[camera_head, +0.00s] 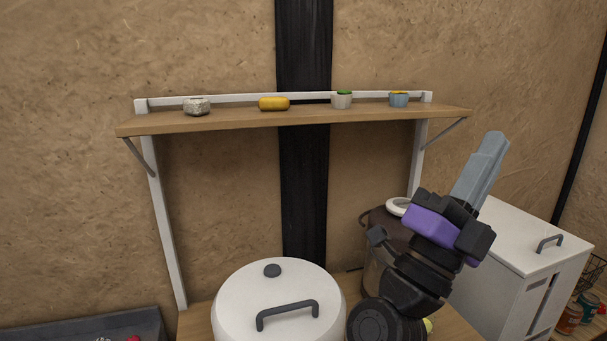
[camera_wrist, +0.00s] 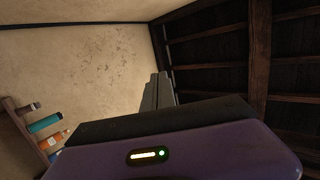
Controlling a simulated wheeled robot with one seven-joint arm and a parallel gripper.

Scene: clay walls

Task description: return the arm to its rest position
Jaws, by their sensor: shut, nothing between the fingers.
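My arm is raised at the right of the head view, in front of the shelf's right end and a white cabinet. My gripper (camera_head: 494,145) points up and to the right, with its grey fingers together and nothing between them. In the wrist view the gripper (camera_wrist: 159,82) shows its fingers beyond the purple wrist housing, against the wall and the dark ceiling. It touches nothing that I can see.
A wooden shelf (camera_head: 300,119) holds several small items, among them a yellow one (camera_head: 273,103). Below are a large white lidded pot (camera_head: 240,300), a dark pot (camera_head: 380,225) partly behind my arm, and the white cabinet (camera_head: 520,235). Wall space above the shelf is clear.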

